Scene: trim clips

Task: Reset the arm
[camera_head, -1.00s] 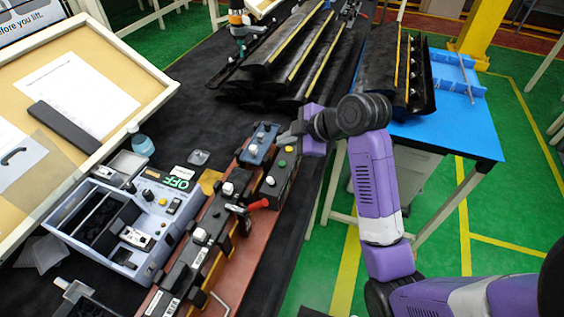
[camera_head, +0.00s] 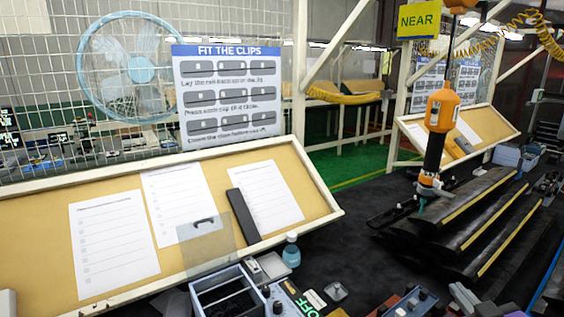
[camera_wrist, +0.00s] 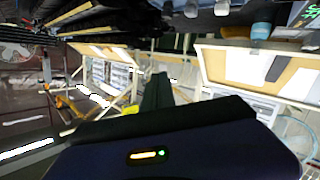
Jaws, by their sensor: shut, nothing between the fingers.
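My gripper (camera_wrist: 158,80) shows in the wrist view as dark fingers close together in the middle, beyond its dark housing with a small lit strip. It is shut and empty, clear of anything I can make out. The wrist picture looks upside down, with the bench things along its top edge. In the head view most of my arm is out of frame. A grey piece at the bottom right edge may be part of my gripper, but I cannot tell for sure.
A slanted board (camera_head: 110,195) with paper sheets stands at left. A blue-grey box (camera_head: 228,299) and a bottle (camera_head: 291,250) sit before it. An orange hanging tool (camera_head: 442,108) is above the bench beside long black trim pieces (camera_head: 470,235). A fan (camera_head: 130,65) stands behind.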

